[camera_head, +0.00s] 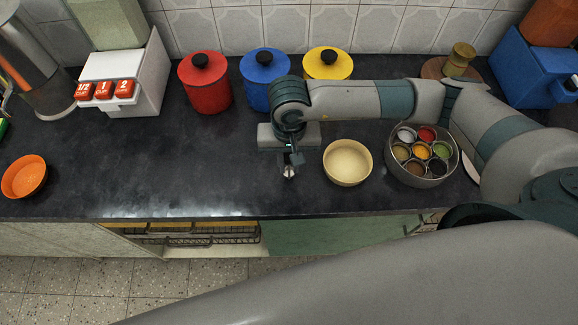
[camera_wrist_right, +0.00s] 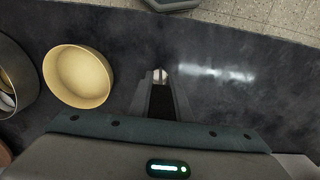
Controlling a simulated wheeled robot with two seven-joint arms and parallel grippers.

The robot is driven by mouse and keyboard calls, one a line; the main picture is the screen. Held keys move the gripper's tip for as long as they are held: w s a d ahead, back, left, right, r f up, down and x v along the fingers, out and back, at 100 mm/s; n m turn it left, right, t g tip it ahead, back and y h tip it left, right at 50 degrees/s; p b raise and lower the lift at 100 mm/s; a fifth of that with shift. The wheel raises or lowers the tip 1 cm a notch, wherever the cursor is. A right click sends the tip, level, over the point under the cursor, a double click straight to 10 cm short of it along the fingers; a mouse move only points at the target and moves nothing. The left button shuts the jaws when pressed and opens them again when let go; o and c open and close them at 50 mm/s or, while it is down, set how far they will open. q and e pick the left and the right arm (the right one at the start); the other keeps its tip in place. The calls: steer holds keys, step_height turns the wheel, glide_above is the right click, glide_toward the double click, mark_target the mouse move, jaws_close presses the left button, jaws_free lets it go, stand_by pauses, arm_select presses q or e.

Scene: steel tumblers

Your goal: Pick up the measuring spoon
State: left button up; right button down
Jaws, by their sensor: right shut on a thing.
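My right gripper (camera_head: 290,161) reaches down over the dark counter, left of the cream bowl. It is shut on a small, silvery measuring spoon (camera_head: 289,172). Only a small bright part of the spoon shows below the fingertips. In the right wrist view the spoon (camera_wrist_right: 160,75) shows as a pale bit between the tips of the right gripper (camera_wrist_right: 160,84). The rest of it is hidden by the fingers, and I cannot tell whether it is clear of the counter. My left gripper is not in view.
A cream bowl (camera_head: 347,162) stands close by, with a round spice tin (camera_head: 421,180) to its right. Red (camera_head: 206,88), blue (camera_head: 258,95) and yellow (camera_head: 327,66) canisters stand behind. An orange bowl (camera_head: 24,177) is far left. The counter's left middle is clear.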

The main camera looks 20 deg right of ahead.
steer(key=shift+w+d+r+b, duration=0.15)
steer(key=shift+r+b, duration=0.2)
steer(key=shift+r, duration=0.2)
steer(key=shift+d+r+b, duration=0.1)
steer(key=shift+r+b, duration=0.25)
steer(key=shift+r, duration=0.2)
steer(key=w+d+r+b, duration=0.1)
steer(key=d+r+b, duration=0.4)
steer(key=d, duration=0.6)
steer(key=shift+w+r, duration=0.2)
steer(key=shift+r, duration=0.8)
steer(key=c, duration=2.4)
jaws_free()
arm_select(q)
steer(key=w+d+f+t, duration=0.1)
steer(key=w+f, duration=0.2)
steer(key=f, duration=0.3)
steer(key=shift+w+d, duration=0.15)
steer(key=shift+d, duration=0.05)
arm_select(e)
jaws_close()
